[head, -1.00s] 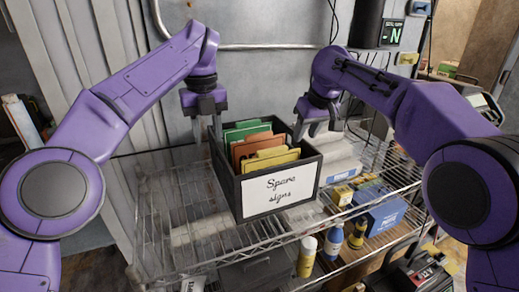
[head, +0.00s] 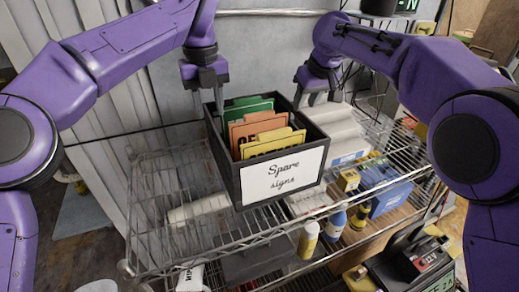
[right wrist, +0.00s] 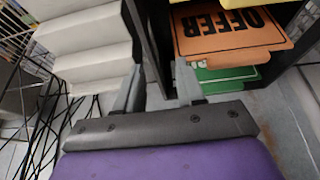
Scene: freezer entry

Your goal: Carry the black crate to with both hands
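The black crate (head: 222,157) with a white "Spare signs" label holds green, orange and yellow signs (head: 262,132). It is above the wire shelf and looks lifted; its underside is hidden. My left gripper (head: 206,93) is at the far part of the crate's left rim, shut on the wall. My right gripper (head: 316,92) is at the far part of the right rim. In the right wrist view, the right fingers (right wrist: 157,88) sit on both sides of the dark crate wall (right wrist: 150,40), shut on it.
The wire shelf (head: 165,240) is under the crate. To the right stand stacked white items (head: 345,130), a blue box (head: 390,196) and several bottles (head: 333,223). A grey wall is close behind. Open floor (head: 85,215) shows at left.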

